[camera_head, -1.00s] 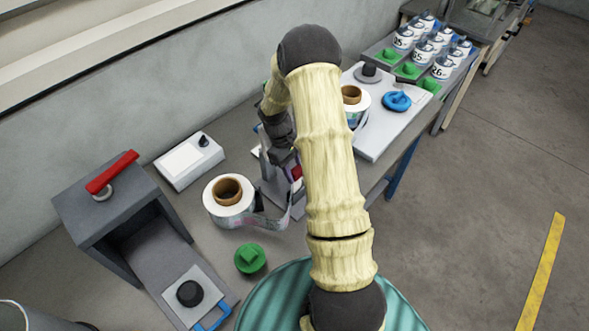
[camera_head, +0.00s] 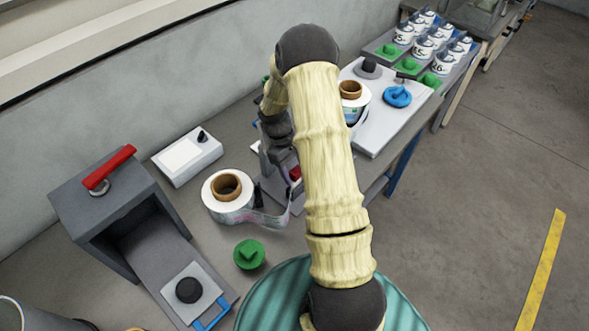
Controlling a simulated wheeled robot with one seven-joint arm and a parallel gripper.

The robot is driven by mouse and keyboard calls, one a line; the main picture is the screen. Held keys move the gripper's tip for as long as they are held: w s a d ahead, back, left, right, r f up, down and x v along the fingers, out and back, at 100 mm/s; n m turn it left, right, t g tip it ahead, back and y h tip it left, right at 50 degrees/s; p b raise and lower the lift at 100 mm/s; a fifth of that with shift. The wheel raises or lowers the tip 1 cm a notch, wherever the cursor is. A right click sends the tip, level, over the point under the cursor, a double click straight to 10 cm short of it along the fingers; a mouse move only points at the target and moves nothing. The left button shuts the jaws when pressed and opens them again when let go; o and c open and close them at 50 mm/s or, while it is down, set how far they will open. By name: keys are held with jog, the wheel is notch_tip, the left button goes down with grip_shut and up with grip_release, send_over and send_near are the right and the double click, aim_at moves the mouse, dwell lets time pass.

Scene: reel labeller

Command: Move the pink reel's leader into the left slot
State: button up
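A white reel with a brown core (camera_head: 227,188) stands on the bench, left of my arm. Its printed leader (camera_head: 268,218) curves out to the right; the print looks faintly pinkish, but the colour is hard to tell. My gripper (camera_head: 259,194) is small and partly hidden; its dark tips seem to be beside the leader, close to the reel's right side. I cannot tell whether they are open or hold the leader. A grey device with a red part (camera_head: 295,173) stands just right of the leader, half behind my arm. No slot can be made out.
A second reel (camera_head: 352,90) stands behind my arm near a white board (camera_head: 375,130) with a blue ring (camera_head: 397,97). A grey press with a red handle (camera_head: 110,168), a white box (camera_head: 187,157) and a green knob (camera_head: 249,254) stand at left.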

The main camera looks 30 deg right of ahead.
jog(key=shift+o, duration=0.2)
notch_tip(320, 180, up, 10)
jog(key=shift+b, duration=1.25)
jog(key=shift+a, duration=0.1)
jog(key=shift+s+a+r, duration=0.1)
jog(key=shift+a+r, duration=0.1)
jog(key=shift+a, duration=0.05)
jog(key=s+a+r+m+t, duration=0.2)
jog(key=s+a+t, duration=0.1)
jog(key=s+a, duration=0.3)
jog(key=s+a+r+m+t+y, duration=0.1)
jog(key=s+a+r+m+t, duration=0.1)
jog(key=s+a, duration=0.4)
jog(key=shift+s+a+r+t+y, duration=0.3)
jog(key=shift+s+r+t, duration=0.25)
jog(key=shift+t, duration=0.35)
jog(key=shift+w, duration=0.1)
